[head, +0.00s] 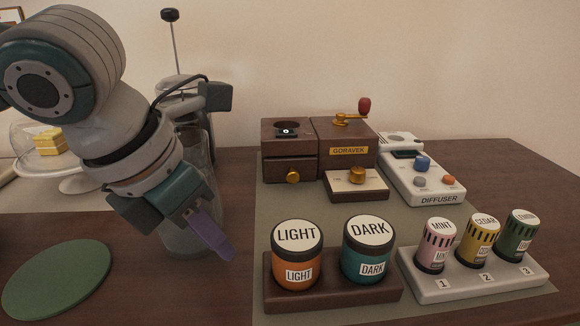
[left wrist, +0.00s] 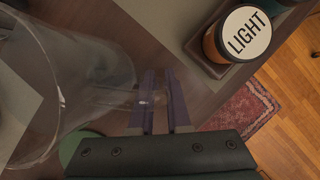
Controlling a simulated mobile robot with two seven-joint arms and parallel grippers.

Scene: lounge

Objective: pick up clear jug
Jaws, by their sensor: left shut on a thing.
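The clear jug (head: 185,242) stands upright on the dark wooden table, partly hidden behind my left arm and gripper. In the left wrist view the transparent jug (left wrist: 38,85) fills the left side, with its round rim at the far left. My left gripper (head: 213,236) reaches down in front of the jug, its purple fingers tilted. In the left wrist view the two fingers of the left gripper (left wrist: 163,95) are close together, shut on a clear part of the jug that looks like its handle. My right gripper is not in view.
A green round mat (head: 58,280) lies at left, near a cake stand (head: 75,180). A French press-like plunger device (head: 175,85) stands behind the jug. To the right are LIGHT (head: 297,265) and DARK (head: 367,262) canisters, a brown grinder (head: 345,150), a diffuser (head: 425,180) and labelled jars (head: 477,243).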

